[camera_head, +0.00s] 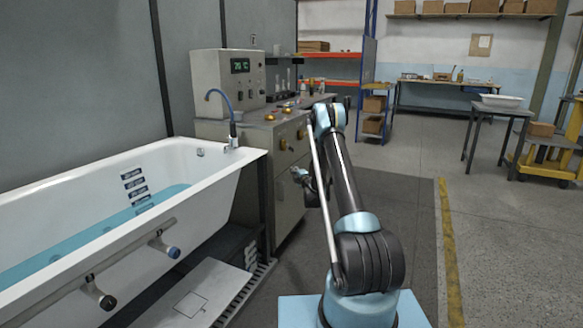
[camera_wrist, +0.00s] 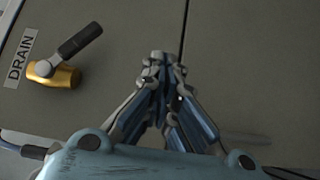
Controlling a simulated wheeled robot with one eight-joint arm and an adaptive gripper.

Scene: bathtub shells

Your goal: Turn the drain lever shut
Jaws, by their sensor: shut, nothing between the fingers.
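In the wrist view, the drain lever has a black grip (camera_wrist: 80,41) on a grey hub and a gold body (camera_wrist: 58,76). The grip points up and to the right in that view, at a slant. A "DRAIN" label (camera_wrist: 20,58) is beside it on the grey cabinet front. My gripper (camera_wrist: 163,60) is shut and empty, to the right of the lever and apart from it. In the head view, my gripper (camera_head: 307,182) hangs in front of the grey cabinet, partly hidden by my arm. I cannot pick out the drain lever surely in the head view.
A white bathtub (camera_head: 215,180) with blue water stands left of the cabinet (camera_head: 278,190). A vertical panel seam (camera_wrist: 184,35) runs near my fingertips. Open floor lies right of my arm.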

